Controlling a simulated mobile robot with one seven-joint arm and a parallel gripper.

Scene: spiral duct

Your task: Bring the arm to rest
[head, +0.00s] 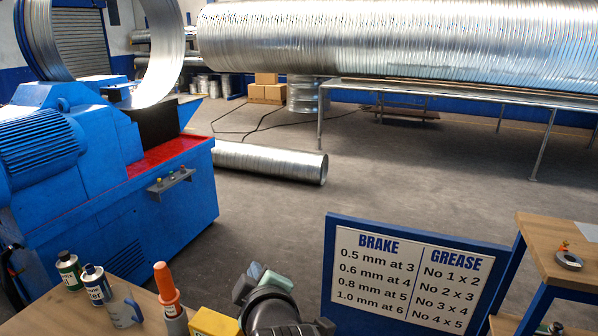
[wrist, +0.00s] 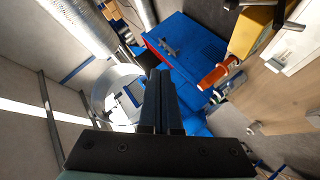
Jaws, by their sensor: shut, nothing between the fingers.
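My gripper (wrist: 159,76) shows in the wrist view with its two dark fingers side by side and closed, nothing between them. It points out over the blue machine, clear of any surface as far as I can see. In the head view part of my arm (head: 282,310) shows at the bottom edge, just right of a yellow block (head: 213,323). The fingers cannot be made out there.
A BRAKE and GREASE board (head: 405,275) stands at right. The blue machine (head: 110,180) is at left; open floor (head: 400,170) lies ahead.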

